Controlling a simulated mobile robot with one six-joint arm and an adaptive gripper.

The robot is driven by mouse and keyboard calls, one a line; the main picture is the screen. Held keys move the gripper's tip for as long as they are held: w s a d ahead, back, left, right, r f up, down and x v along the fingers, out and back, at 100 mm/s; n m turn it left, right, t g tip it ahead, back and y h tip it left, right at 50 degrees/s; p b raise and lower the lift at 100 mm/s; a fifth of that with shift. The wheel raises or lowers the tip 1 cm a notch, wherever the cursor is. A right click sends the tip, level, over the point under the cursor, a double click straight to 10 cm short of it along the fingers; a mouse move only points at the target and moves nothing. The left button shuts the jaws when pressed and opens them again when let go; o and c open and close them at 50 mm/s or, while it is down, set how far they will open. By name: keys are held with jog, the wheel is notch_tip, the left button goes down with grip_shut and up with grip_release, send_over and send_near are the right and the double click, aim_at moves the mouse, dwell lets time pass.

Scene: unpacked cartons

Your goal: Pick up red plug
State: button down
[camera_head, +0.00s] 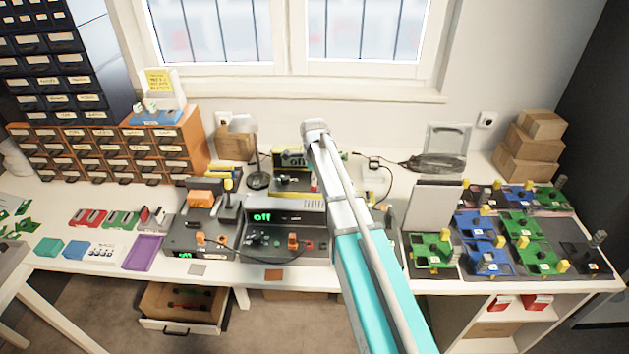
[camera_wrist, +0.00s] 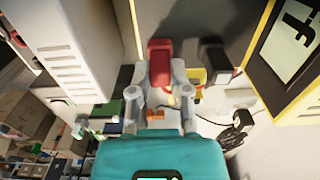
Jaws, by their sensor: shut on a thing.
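The red plug (camera_wrist: 160,48) shows in the wrist view, upper middle, against a dark surface. My gripper (camera_wrist: 160,75) is shut on it, with one grey finger on each side. The plug's far end meets the dark panel; I cannot tell whether it is seated in it. In the head view my arm hides the gripper itself. A small red patch (camera_head: 314,185) shows just left of my arm, beside the yellow-and-black device (camera_head: 291,160).
In the wrist view, a black plug (camera_wrist: 214,58) and a yellow part (camera_wrist: 196,76) sit close on the right. A pale vented box (camera_wrist: 66,50) stands on the left. In the head view, a grey power unit (camera_head: 286,215) lies in front.

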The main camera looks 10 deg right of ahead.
jog(key=shift+r, duration=0.1)
jog(key=shift+r+p, duration=0.9)
jog(key=shift+p, duration=0.1)
jog(key=s+r+p, duration=1.1)
jog(key=s, duration=0.3)
